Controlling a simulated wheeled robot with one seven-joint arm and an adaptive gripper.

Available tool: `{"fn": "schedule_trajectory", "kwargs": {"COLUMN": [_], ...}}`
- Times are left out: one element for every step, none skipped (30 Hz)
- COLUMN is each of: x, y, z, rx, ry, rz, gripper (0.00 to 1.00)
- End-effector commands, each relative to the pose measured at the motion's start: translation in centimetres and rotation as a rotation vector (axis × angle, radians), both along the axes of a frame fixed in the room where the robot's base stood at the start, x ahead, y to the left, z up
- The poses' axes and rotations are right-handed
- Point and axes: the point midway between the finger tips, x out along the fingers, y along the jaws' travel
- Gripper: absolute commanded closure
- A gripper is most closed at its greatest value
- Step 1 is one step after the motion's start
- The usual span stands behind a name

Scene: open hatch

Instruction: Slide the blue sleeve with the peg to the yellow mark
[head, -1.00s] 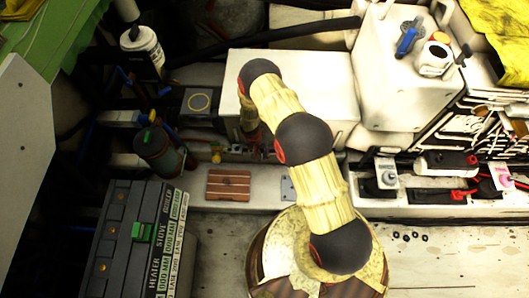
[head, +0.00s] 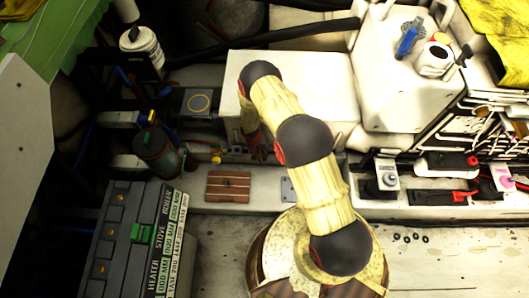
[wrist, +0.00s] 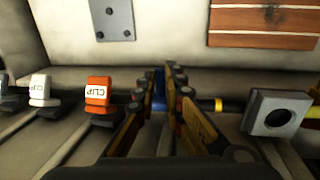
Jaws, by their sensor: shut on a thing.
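In the wrist view my gripper (wrist: 163,80) reaches down to a dark horizontal rod, its fingers on either side of a small blue part. This is the blue sleeve (wrist: 160,78) with its peg; the fingers hide most of it, and I cannot tell peg from sleeve. A yellow band (wrist: 218,104), the mark, is on the rod to the right of the fingers, apart from them. In the head view my gripper (head: 254,150) is low beside the white box, and the sleeve cannot be made out.
In the wrist view a grey block with a round hole (wrist: 278,113) stands right of the yellow band. An orange clip (wrist: 99,95) and a white clip (wrist: 40,90) sit left of the fingers. A wooden slatted panel (head: 228,186) lies near the gripper in the head view.

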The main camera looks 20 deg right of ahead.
Motion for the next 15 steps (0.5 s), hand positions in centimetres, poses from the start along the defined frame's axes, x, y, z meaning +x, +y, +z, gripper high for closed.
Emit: {"fn": "schedule_trajectory", "kwargs": {"x": [0.0, 0.0, 0.0, 0.1, 0.1, 0.2, 0.2, 0.3, 0.3, 0.4, 0.4, 0.5, 0.5, 0.6, 0.6], "y": [0.0, 0.0, 0.1, 0.2, 0.3, 0.4, 0.5, 0.6, 0.8, 0.9, 1.0, 1.1, 1.2, 1.3, 1.4], "z": [0.0, 0.0, 0.0, 0.0, 0.0, 0.0, -0.1, -0.1, -0.1, -0.1, -0.1, -0.1, -0.1, -0.1, -0.1], "rx": [0.000, 0.000, 0.000, 0.000, 0.000, 0.000, 0.000, 0.000, 0.000, 0.001, 0.001, 0.001, 0.001, 0.001, 0.000], "ry": [0.000, 0.000, 0.000, 0.000, -0.001, -0.001, -0.001, -0.001, -0.001, -0.001, -0.001, -0.001, -0.001, -0.001, -0.001], "rz": [0.000, 0.000, 0.000, 0.001, 0.001, 0.001, 0.001, 0.002, 0.001, 0.001, 0.001, 0.001, 0.001, 0.001, 0.001], "gripper": [1.00, 1.00, 1.00, 1.00, 1.00, 1.00, 1.00, 1.00, 1.00, 1.00, 1.00, 1.00, 1.00, 1.00, 1.00]}}
